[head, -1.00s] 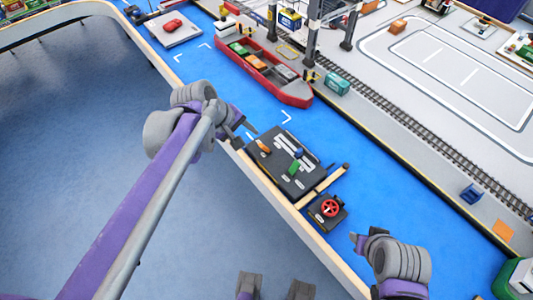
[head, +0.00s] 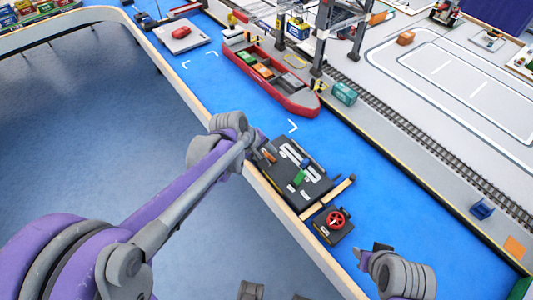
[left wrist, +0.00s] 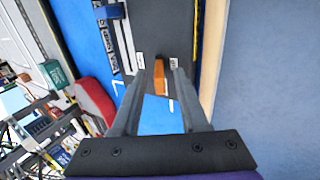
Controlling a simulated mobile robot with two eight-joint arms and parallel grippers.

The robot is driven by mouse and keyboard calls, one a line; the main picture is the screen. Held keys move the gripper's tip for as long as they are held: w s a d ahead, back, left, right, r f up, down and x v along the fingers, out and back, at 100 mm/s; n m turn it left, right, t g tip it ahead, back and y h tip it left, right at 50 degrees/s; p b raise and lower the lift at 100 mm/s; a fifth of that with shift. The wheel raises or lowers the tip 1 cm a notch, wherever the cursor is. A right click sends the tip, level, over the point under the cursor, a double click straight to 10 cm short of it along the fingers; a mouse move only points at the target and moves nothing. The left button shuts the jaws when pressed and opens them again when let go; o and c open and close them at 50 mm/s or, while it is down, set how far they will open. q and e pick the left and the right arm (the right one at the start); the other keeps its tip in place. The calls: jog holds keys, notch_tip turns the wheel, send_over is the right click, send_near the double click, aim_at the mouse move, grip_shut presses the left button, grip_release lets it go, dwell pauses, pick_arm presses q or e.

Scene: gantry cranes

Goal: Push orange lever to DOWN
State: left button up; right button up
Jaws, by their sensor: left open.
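The orange lever (head: 268,155) stands at the left end of a dark control panel (head: 315,187) on the blue surface. My left gripper (head: 262,149) is right at this lever, partly hidden by its own arm. In the left wrist view the orange lever (left wrist: 160,78) lies between the two fingertips of my open left gripper (left wrist: 159,73). I cannot tell whether either finger touches it. Small white labels (left wrist: 140,61) flank the lever, too small to read. My right gripper (head: 370,252) is apart from the panel at lower right, with its fingers spread and nothing seen between them.
A green lever (head: 299,177) and a blue lever (head: 304,162) share the panel. A red wheel (head: 336,219) on a black box and a wooden bar (head: 327,198) lie nearby. A red ship (head: 270,75) and gantry crane (head: 325,35) stand farther back. The table's raised edge (head: 280,205) runs in front.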

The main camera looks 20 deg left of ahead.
pick_arm(q)
grip_shut()
